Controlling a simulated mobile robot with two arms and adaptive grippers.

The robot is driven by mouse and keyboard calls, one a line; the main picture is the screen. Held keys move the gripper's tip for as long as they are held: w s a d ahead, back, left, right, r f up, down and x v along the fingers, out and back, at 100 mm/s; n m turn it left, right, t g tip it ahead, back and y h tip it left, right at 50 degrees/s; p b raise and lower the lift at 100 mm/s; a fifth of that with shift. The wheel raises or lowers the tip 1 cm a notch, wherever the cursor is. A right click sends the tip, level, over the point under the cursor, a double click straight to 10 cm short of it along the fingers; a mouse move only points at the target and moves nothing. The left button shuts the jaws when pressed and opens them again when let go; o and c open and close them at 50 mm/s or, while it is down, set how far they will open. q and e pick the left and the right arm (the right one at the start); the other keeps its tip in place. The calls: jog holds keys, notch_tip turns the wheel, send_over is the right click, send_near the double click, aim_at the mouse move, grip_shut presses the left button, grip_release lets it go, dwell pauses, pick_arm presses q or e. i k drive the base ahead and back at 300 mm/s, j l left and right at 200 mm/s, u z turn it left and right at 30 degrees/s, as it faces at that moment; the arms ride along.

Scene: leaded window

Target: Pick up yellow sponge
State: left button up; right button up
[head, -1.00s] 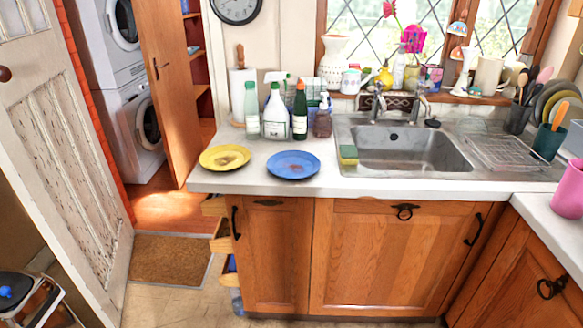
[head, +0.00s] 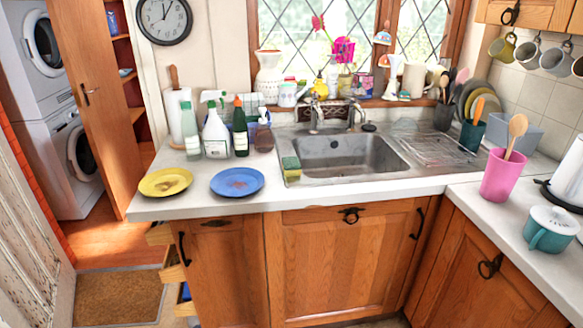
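The yellow sponge (head: 290,163) has a green side and lies at the left rim of the metal sink (head: 312,178). It is on the counter edge of the basin, just right of the blue plate. Nothing touches it from above. Neither of my grippers shows in the head view.
A dirty yellow plate (head: 165,182) and a dirty blue plate (head: 237,182) lie on the counter (head: 200,207) left of the sponge. Several bottles, including a white spray bottle (head: 215,136), stand behind them. A pink cup (head: 502,176) and a teal pot (head: 550,231) stand at right.

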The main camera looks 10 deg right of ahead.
aim_at(292, 166)
jog(key=i+l+u, duration=0.25)
jog(key=i+l, duration=0.3)
jog(key=i+l+u, duration=0.3)
jog(key=i+l, duration=0.35)
jog(key=l, duration=0.1)
